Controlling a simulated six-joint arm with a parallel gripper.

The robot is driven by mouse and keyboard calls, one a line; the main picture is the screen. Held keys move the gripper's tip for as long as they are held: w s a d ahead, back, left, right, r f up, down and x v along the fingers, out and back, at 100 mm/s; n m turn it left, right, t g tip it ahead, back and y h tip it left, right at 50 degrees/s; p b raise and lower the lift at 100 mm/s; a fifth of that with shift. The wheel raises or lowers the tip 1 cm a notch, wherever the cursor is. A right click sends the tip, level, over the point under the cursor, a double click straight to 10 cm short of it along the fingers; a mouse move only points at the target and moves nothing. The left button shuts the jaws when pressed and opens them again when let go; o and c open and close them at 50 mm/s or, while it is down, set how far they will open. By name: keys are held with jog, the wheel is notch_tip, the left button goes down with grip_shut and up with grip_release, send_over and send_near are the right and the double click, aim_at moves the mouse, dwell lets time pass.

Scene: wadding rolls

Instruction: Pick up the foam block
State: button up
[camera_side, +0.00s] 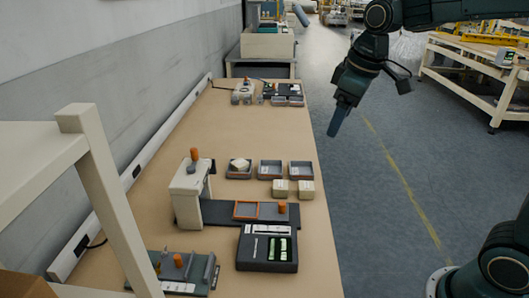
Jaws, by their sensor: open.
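Two small cream blocks (280,188) sit side by side on the tan table (230,113), near its right edge. A whitish angular piece (240,164) lies in a small dark tray behind them. I cannot tell for sure which of these is the foam block. My gripper (338,122) hangs pointing down, high up and to the right of the table's right edge in the picture. It is open, with nothing seen in it, and it is apart from all the blocks.
Two open trays (270,169) stand behind the blocks. A cream stand (188,195) with an orange cylinder is to their left. A black case (267,250) and a grey fixture (187,272) lie in front. The table's middle back is clear.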

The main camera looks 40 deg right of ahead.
jog(key=w+d+f+n+g, duration=0.25)
jog(key=w+f, duration=0.45)
jog(key=w, duration=0.6)
jog(key=n, duration=0.3)
send_over(281, 184)
notch_tip(281, 184, down, 12)
jog(key=shift+d+f+m+g, duration=0.1)
jog(key=shift+m+g, duration=0.15)
jog(key=shift+g, duration=0.1)
jog(key=shift+f, duration=0.1)
jog(key=shift+f, duration=4.2)
jog(key=shift+f, duration=2.6)
